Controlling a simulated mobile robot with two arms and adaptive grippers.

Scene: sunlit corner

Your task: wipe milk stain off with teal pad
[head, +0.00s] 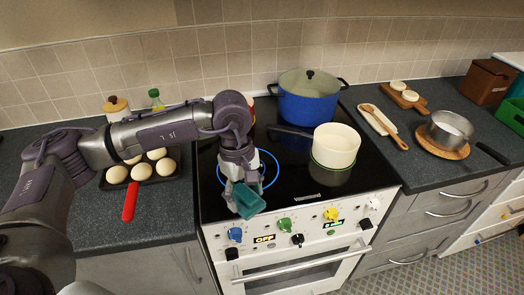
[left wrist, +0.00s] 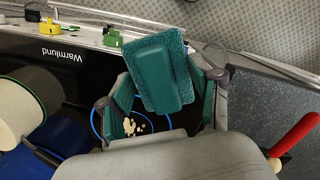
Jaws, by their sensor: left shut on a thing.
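The teal pad (head: 249,200) is held in my left gripper (head: 240,186), above the front left part of the black stove top (head: 300,190). In the left wrist view the pad (left wrist: 158,75) sits between the two fingers of the gripper (left wrist: 163,92). The milk stain (left wrist: 131,126) shows there as pale cream spots on the dark glass, inside a blue burner ring (left wrist: 97,124). The pad looks apart from the stain in that view. In the head view my gripper and arm hide the stain. My right gripper is not in view.
A blue pot (head: 308,104) stands on the stove's back right, a cream saucepan (head: 335,148) in front of it. A steel pot (head: 447,130) stands right. Knobs line the stove front.

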